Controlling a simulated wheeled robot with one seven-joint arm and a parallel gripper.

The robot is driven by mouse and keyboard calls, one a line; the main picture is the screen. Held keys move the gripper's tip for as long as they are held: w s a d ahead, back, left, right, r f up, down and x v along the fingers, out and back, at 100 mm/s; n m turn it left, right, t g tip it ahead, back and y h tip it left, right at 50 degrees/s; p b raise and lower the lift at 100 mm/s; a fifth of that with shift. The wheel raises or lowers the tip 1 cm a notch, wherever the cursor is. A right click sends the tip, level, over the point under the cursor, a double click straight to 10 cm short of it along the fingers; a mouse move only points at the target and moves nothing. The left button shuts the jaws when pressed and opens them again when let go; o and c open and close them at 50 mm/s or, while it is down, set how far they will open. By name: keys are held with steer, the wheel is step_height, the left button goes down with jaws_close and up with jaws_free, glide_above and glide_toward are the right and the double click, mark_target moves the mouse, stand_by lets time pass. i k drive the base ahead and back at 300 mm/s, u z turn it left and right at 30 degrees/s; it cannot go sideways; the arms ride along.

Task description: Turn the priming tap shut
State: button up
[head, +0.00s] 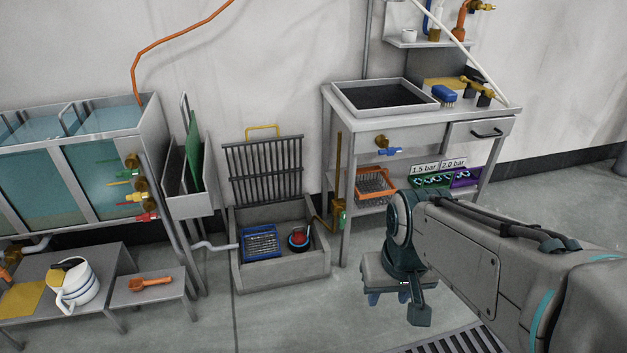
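Several taps are in view, and I cannot tell which is the priming tap. Brass taps with green, yellow and red handles (136,197) stick out from the right end of the water tanks. A brass tap with a blue handle (385,149) hangs under the front edge of the steel table. A brass valve with a green part (339,212) sits on the pipe at the right of the floor sump. My gripper (388,298) points down over the floor, right of the sump and clear of all taps. Its fingers look apart, with nothing seen between them.
The floor sump (283,279) holds a blue crate and a round red-topped item; a rack stands behind it. The steel table (352,118) has crates on its lower shelf. A low bench (150,303) carries an orange tool. Floor between sump and gripper is clear.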

mark_target(343, 220)
steer(key=u, duration=0.1)
steer(key=i, duration=0.9)
steer(key=z, duration=0.25)
